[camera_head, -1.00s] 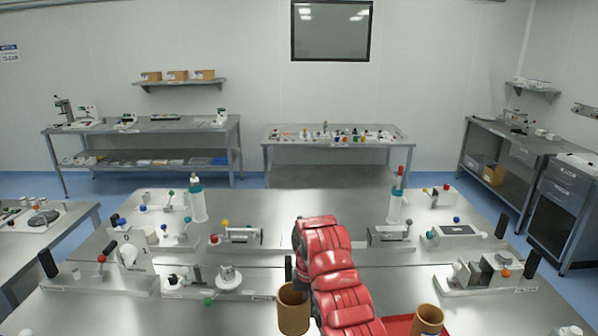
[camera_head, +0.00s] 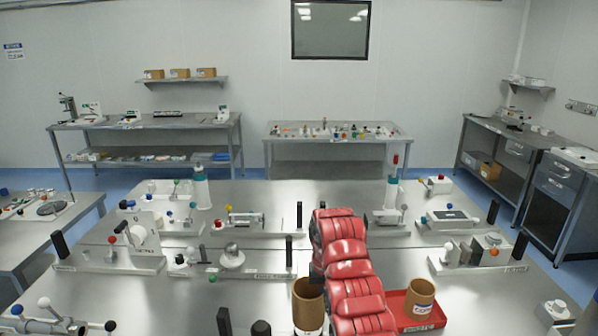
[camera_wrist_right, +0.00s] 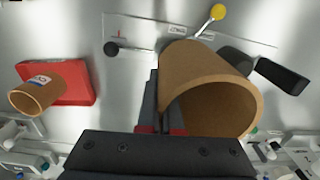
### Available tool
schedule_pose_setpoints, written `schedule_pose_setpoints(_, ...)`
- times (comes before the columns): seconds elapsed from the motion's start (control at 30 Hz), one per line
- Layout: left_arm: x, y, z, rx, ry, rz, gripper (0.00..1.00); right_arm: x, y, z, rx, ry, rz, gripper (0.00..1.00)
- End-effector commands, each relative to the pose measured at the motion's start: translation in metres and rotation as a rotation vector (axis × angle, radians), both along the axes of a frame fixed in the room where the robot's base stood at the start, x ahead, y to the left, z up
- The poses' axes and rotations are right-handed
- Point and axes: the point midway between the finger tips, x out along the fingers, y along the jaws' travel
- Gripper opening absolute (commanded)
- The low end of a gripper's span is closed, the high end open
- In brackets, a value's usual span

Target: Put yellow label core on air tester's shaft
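A brown cardboard core (camera_head: 308,308) is at the end of my right arm, low in the middle of the head view. In the right wrist view the same core (camera_wrist_right: 205,95) has its open end toward the camera, and its wall lies at the fingers of my right gripper (camera_wrist_right: 160,110), which appear shut on it. I cannot tell which fixture is the air tester; no shaft is clear. My left gripper is out of view.
The red tray (camera_head: 399,318) is right of my arm. A fixture plate with a yellow-knobbed lever (camera_wrist_right: 218,13) and black handle (camera_wrist_right: 283,75) lies beyond the held core in the wrist view. Fixtures with knobs and upright black handles line the metal table (camera_head: 350,192) on both sides.

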Motion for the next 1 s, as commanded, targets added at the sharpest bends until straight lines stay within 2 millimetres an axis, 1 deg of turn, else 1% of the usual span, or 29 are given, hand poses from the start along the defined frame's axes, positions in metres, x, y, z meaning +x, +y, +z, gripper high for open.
schedule_pose_setpoints(0.03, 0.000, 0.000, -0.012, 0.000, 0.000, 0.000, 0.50, 0.001, -0.005, -0.007, 0.001, -0.001, 0.001, 0.00)
schedule_pose_setpoints(0.17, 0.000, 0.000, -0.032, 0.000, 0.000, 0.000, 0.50, 0.003, -0.027, -0.014, 0.001, 0.000, -0.001, 0.00)
schedule_pose_setpoints(0.27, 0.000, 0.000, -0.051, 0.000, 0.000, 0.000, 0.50, 0.003, -0.045, -0.020, 0.003, -0.001, -0.002, 0.00)
schedule_pose_setpoints(0.4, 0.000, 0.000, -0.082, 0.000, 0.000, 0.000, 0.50, -0.003, -0.075, -0.035, 0.003, 0.000, -0.002, 0.00)
schedule_pose_setpoints(0.5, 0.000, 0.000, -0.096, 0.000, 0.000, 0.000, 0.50, -0.009, -0.092, -0.040, 0.003, -0.002, 0.000, 0.00)
schedule_pose_setpoints(0.6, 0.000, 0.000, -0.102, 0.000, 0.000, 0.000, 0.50, -0.014, -0.101, -0.043, 0.001, 0.000, 0.002, 0.00)
schedule_pose_setpoints(0.7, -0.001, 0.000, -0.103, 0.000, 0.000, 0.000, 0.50, -0.017, -0.105, -0.043, 0.002, 0.000, 0.002, 0.00)
schedule_pose_setpoints(1.0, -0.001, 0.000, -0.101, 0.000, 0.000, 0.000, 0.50, -0.017, -0.105, -0.041, 0.002, 0.000, 0.004, 0.00)
